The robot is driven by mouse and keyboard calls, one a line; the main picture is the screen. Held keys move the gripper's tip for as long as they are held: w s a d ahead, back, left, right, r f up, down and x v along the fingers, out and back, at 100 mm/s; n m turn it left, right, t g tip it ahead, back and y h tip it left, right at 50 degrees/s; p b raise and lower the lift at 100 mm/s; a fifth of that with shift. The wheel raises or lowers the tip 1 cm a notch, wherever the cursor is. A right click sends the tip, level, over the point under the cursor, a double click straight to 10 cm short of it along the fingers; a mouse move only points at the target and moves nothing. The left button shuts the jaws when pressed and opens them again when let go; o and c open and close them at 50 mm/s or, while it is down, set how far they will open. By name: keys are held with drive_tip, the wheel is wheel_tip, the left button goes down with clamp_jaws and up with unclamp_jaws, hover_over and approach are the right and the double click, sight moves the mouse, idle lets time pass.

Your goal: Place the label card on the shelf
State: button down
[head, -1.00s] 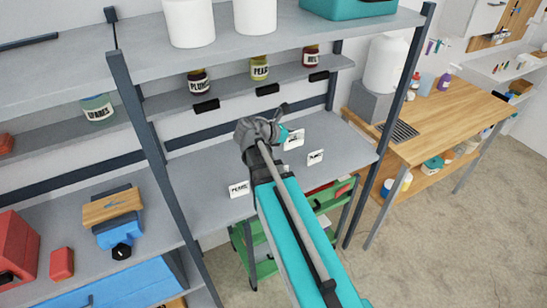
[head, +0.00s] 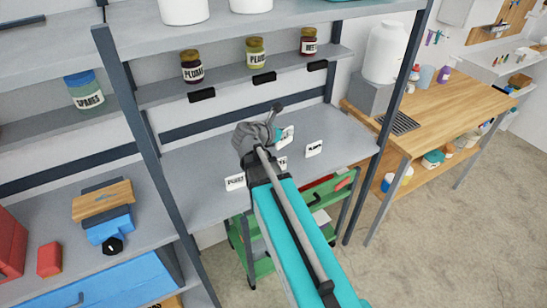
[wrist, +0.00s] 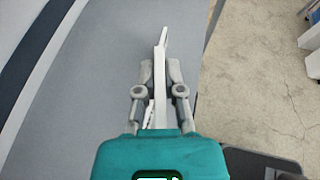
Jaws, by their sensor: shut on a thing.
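My gripper (wrist: 160,74) is shut on a thin white label card (wrist: 161,50), seen almost edge-on between the fingers in the wrist view. In the head view the held card (head: 288,133) shows beside the teal hand, over the grey middle shelf board (head: 195,165); its print is not readable. Other white cards stand on this board: one at the left (head: 235,182), one at the right (head: 314,149), and one partly hidden by my arm (head: 282,163). Three black holders, left (head: 202,96), middle (head: 264,78) and right (head: 317,66), sit on the upper shelf's front edge.
Jars of plum (head: 192,68), pear (head: 256,53) and beet (head: 308,42) stand above the black holders. A rack post (head: 140,110) rises at the left. A green cart (head: 320,200) is below the board. A wooden bench (head: 455,95) is at the right.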

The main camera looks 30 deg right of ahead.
drive_tip(key=shift+w+a+f+n+t+y+b, duration=0.1)
drive_tip(key=shift+w+a+f+n+t+b, duration=0.15)
drive_tip(key=shift+f, duration=0.2)
drive_tip(key=shift+w+a+f+n+t+y+b, duration=0.1)
drive_tip(key=shift+w+f+n+t+b, duration=0.1)
drive_tip(key=shift+f+b, duration=0.15)
drive_tip(key=shift+w+a+f+n+t+y+b, duration=0.15)
drive_tip(key=shift+w+f+n+t+b, duration=0.1)
drive_tip(key=shift+f, duration=0.25)
drive_tip(key=shift+w+d+f+b, duration=0.7)
drive_tip(key=shift+w+f+b, duration=0.8)
drive_tip(key=shift+w, duration=0.6)
drive_tip(key=shift+w+d+f+b, duration=0.65)
drive_tip(key=shift+w+f+b, duration=0.85)
drive_tip(key=shift+w, duration=0.55)
drive_tip(key=shift+w+d+f+b, duration=0.7)
drive_tip(key=shift+w+f+b, duration=0.8)
drive_tip(key=shift+w, duration=0.6)
drive_tip(key=shift+w+d+f+b, duration=0.1)
drive_tip(key=shift+w+f+b, duration=0.3)
drive_tip(key=shift+f+b, duration=1.6)
drive_tip(key=shift+f, duration=0.1)
